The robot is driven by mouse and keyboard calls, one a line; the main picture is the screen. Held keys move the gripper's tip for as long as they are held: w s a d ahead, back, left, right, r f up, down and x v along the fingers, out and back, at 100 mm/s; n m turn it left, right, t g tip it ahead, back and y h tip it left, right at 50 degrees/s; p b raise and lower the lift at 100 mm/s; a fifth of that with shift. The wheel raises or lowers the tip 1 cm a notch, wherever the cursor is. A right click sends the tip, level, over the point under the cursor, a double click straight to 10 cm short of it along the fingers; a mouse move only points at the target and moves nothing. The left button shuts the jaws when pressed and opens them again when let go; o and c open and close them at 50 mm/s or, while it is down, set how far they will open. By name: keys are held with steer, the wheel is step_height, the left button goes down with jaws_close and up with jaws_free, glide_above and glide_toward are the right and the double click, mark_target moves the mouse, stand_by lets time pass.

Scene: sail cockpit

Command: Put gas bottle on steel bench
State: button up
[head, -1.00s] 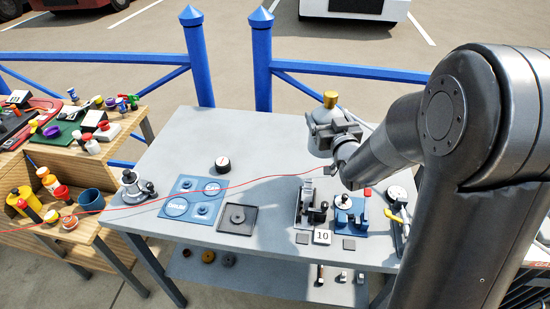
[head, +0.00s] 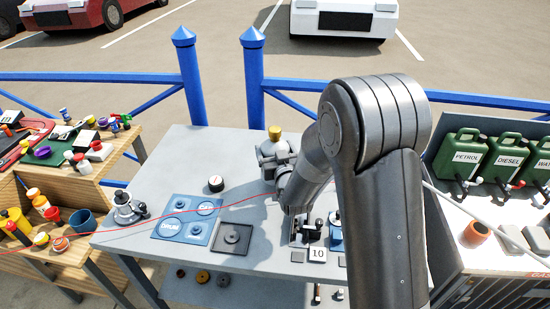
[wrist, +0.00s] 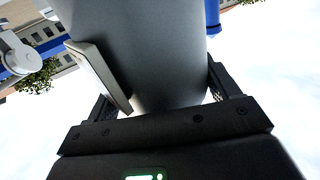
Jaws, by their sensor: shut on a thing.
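The gas bottle (head: 269,150) is a grey cylinder with a brass-coloured top. In the head view it is upright near the back edge of the grey steel bench (head: 165,157), right of its middle. My gripper (head: 277,164) is shut on the bottle's body, reaching it from the front right. In the wrist view the bottle's grey side (wrist: 145,50) fills the space between the two fingers of my gripper (wrist: 160,88). The bottle's base is hidden behind my gripper and arm, so I cannot tell whether it touches the bench.
A black-and-white dial (head: 216,183), blue mats (head: 186,218), a dark tray (head: 218,245) and a grey burner-like piece (head: 127,209) are on the bench. The back left of the bench is clear. Green jerrycans (head: 456,153) stand at the right. A wooden shelf (head: 78,250) is at the left.

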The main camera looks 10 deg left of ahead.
steer(key=shift+f, duration=1.45)
steer(key=shift+f, duration=0.2)
steer(key=o, duration=1.5)
steer(key=shift+o, duration=0.2)
steer(key=shift+s+d+r, duration=0.1)
steer(key=shift+s+d, duration=0.05)
steer(key=shift+s, duration=0.1)
steer(key=v, duration=0.7)
